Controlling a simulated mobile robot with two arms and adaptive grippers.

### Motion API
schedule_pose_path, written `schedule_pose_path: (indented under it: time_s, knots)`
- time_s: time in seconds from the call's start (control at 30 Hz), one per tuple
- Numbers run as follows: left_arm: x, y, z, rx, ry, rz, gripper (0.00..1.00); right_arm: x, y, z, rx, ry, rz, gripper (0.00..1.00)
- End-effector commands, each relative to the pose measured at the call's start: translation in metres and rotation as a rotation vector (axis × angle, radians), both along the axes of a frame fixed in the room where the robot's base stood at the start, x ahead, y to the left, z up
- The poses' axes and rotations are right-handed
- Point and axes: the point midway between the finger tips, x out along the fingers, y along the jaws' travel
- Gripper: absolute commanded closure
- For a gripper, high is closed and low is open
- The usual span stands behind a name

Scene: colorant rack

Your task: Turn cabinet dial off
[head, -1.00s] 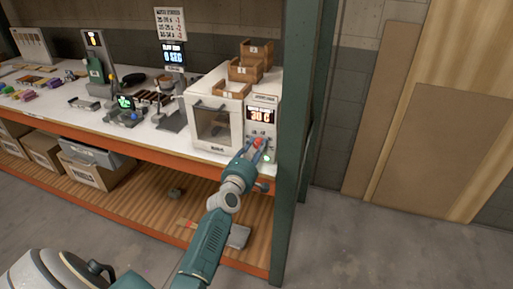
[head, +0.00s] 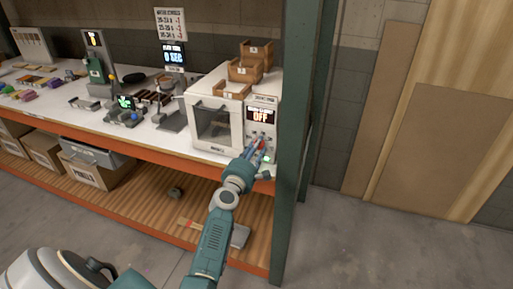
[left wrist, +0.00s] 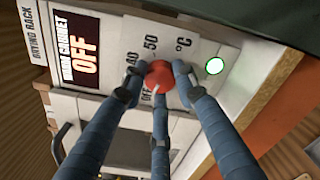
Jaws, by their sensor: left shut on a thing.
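The white warming cabinet (head: 213,122) stands at the right end of the shelf top. Its display (head: 261,116) reads OFF, and the same display (left wrist: 84,46) reads OFF in the left wrist view. The red dial (left wrist: 160,74) sits on the panel below the display, with a pale pointer mark and the labels OFF, 40, 50 and °C around it. My left gripper (head: 259,146) reaches the panel, its blue fingers (left wrist: 158,92) closed around the dial. The fingers hide part of the scale. My right gripper is not in view.
A lit green button (left wrist: 214,66) is beside the dial. Wooden boxes (head: 244,70) stand on the cabinet. A green post (head: 294,130) rises just right of the panel. Instruments and small items fill the shelf top to the left.

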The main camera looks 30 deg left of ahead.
Motion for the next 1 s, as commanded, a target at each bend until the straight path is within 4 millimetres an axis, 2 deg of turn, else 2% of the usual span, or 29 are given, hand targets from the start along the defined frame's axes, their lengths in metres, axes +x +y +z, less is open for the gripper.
schedule_pose_path:
  time_s: [0.47, 0.5, 0.6, 0.87, 1.0]
  knots:
    - [0.0008, -0.0039, -0.0018, -0.02, -0.001, -0.008, 0.97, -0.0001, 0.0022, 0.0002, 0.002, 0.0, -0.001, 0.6]
    - [0.0008, -0.0039, -0.0017, -0.02, -0.001, -0.008, 0.69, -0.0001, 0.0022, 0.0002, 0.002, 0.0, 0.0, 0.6]
    - [0.0008, -0.0033, -0.0014, -0.019, -0.002, -0.006, 0.52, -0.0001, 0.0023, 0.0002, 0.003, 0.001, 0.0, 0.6]
    - [0.0002, -0.0013, -0.0001, -0.017, -0.003, -0.002, 0.52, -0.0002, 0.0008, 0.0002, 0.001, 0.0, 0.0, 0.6]
    - [-0.0077, -0.0037, -0.0012, -0.017, -0.003, -0.002, 0.52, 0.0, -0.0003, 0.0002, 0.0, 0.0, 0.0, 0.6]
